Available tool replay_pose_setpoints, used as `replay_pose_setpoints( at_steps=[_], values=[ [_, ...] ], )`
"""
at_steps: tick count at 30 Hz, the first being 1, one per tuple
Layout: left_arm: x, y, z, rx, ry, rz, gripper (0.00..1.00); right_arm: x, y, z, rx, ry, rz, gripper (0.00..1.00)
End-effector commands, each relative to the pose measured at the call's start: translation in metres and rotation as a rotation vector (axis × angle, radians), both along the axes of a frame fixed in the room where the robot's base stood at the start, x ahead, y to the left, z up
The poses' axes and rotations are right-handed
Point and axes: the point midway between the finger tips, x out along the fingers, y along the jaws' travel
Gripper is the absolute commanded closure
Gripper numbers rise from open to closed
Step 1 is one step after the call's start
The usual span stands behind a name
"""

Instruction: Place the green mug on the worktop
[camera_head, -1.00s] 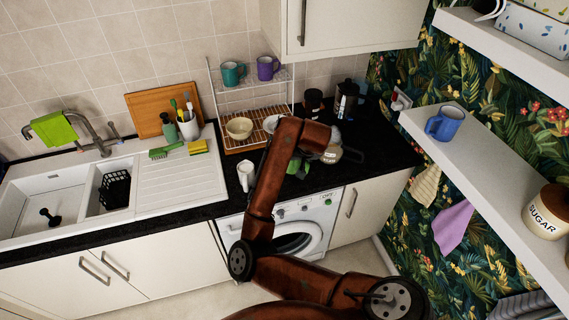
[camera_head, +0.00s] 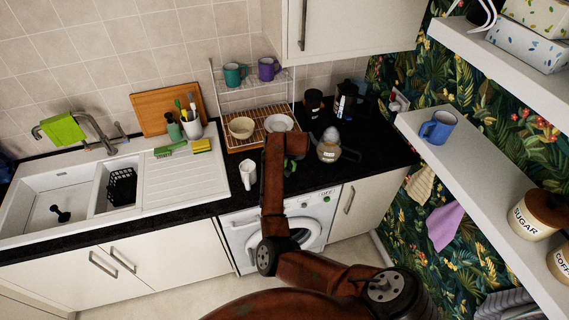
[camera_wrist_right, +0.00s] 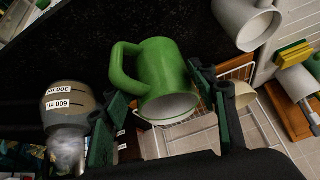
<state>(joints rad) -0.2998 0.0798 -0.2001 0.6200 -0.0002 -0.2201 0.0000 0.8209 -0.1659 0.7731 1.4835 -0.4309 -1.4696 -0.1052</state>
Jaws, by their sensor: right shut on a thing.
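The green mug (camera_wrist_right: 158,75) sits between the two fingers of my right gripper (camera_wrist_right: 160,115) in the right wrist view, its handle toward the left and its open mouth toward the bottom of the picture. The gripper is shut on it. In the head view only a small part of the green mug (camera_head: 291,165) shows beside my right forearm, over the black worktop (camera_head: 376,150). Whether the mug touches the worktop cannot be told. My arm hides most of the gripper there. My left gripper is not in view.
Behind is a wire rack (camera_head: 253,84) with a teal mug, a purple mug and bowls. A blue mug (camera_head: 438,127) is on the right shelf.

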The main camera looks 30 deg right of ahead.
Motion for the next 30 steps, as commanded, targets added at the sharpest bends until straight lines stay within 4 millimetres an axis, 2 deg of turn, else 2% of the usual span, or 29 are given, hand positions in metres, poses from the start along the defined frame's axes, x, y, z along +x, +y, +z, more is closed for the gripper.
replay_pose_setpoints(
  at_steps=[3, 6, 10, 18, 29, 30],
  values=[
    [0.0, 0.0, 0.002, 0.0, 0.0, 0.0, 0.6, 0.014, -0.007, -0.015, -0.002, -0.001, -0.001, 0.8],
    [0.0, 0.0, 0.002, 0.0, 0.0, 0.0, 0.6, 0.02, -0.01, -0.023, -0.003, -0.003, -0.001, 0.8],
    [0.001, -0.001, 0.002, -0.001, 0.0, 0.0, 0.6, 0.025, -0.012, -0.03, -0.002, -0.002, -0.002, 0.8],
    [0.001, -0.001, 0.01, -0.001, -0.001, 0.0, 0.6, 0.026, -0.012, -0.06, -0.002, -0.003, -0.002, 0.8],
    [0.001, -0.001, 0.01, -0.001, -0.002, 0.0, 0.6, 0.026, -0.013, -0.065, -0.003, -0.003, -0.001, 0.8],
    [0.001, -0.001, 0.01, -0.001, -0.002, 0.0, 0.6, 0.026, -0.012, -0.065, -0.001, -0.003, -0.002, 0.44]
  ],
)
